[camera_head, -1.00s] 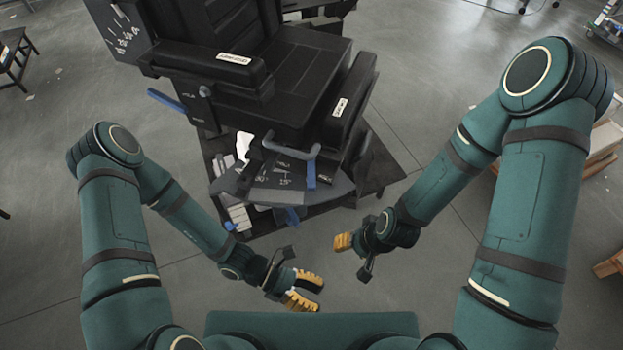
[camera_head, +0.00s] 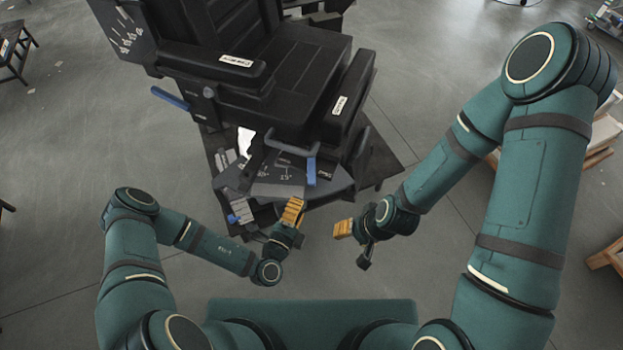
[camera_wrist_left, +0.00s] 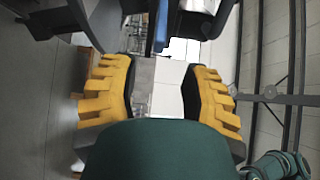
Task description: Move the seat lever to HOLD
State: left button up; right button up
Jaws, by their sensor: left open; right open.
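The black seat (camera_head: 275,85) stands at the centre of the head view. One blue lever (camera_head: 169,97) sticks out at its left side. A blue upright handle (camera_head: 311,172) hangs at its front right, above a grey plate with angle marks (camera_head: 280,180). My left gripper (camera_head: 293,212), with yellow fingers, points up at the front of the seat's base, just below that plate. In the left wrist view the gripper (camera_wrist_left: 158,95) is open and empty, with a blue strip (camera_wrist_left: 161,25) beyond its fingertips. My right gripper (camera_head: 343,229) is open, to the right of the left one, apart from the seat. Which blue part is the seat lever is unclear.
The two armrests (camera_head: 215,65) (camera_head: 348,95) carry white labels. A dark base plate (camera_head: 385,170) spreads under the seat. A wooden stool (camera_head: 603,140) stands at the right, behind my right arm. The grey floor in front of the base is clear.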

aim_at(311, 179)
pick_arm(q)
jog(key=b+x, duration=0.1)
jog(key=x, duration=0.9)
jog(key=shift+w+d+r, duration=0.1)
jog(key=shift+w+d, duration=0.05)
grip_shut()
